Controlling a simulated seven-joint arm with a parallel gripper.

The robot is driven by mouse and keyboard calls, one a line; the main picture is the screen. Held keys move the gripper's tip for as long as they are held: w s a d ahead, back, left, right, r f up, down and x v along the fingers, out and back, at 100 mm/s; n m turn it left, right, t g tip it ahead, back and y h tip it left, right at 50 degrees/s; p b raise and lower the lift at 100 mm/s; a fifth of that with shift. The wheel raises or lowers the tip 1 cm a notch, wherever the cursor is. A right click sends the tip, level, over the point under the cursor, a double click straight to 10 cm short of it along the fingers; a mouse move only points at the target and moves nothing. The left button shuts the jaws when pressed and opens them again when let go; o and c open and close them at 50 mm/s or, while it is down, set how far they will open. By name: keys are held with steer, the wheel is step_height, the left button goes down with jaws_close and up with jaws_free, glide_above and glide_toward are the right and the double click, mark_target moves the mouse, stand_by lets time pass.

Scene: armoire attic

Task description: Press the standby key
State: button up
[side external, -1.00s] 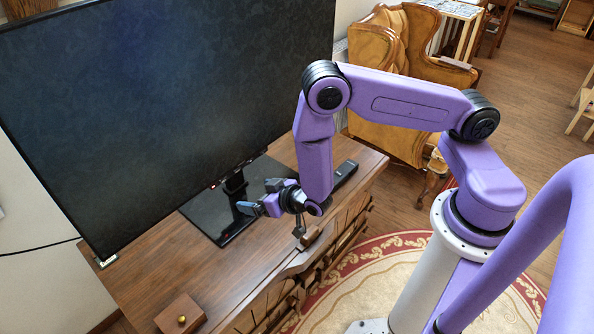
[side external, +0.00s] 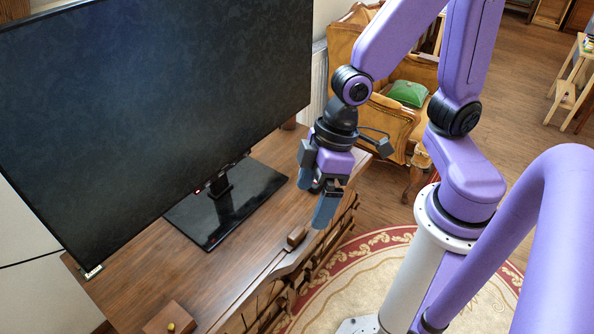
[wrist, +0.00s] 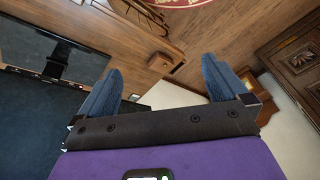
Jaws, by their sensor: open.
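A large dark television (side external: 150,110) stands on a wooden cabinet (side external: 150,270), on a glossy black base (side external: 225,205). A tiny reddish-white spot (side external: 197,190) shows at its lower edge; I cannot tell whether it is the standby key, and no marked key is readable. The base also shows in the wrist view (wrist: 57,60). My gripper (side external: 326,208) is open and empty, fingers pointing down, to the right of the base near the cabinet's front edge. In the wrist view, its blue-grey fingers (wrist: 161,65) are wide apart. The cabinet top behind my gripper is hidden.
A small brown block (side external: 295,237) lies at the front edge. A brown armchair (side external: 350,45) with a green cushion (side external: 407,92) stands behind.

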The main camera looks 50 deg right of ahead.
steer(key=s+d+r+n+h, duration=0.2)
steer(key=s+d, duration=0.4)
steer(key=d, duration=0.4)
step_height(320, 180, up, 2)
steer(key=shift+d+r+n+g+h, duration=0.2)
steer(key=shift+d+n+g+h, duration=0.1)
steer(key=shift+n+g+h, duration=0.15)
steer(key=shift+s, duration=0.1)
steer(key=shift+c, duration=0.3)
jaws_close()
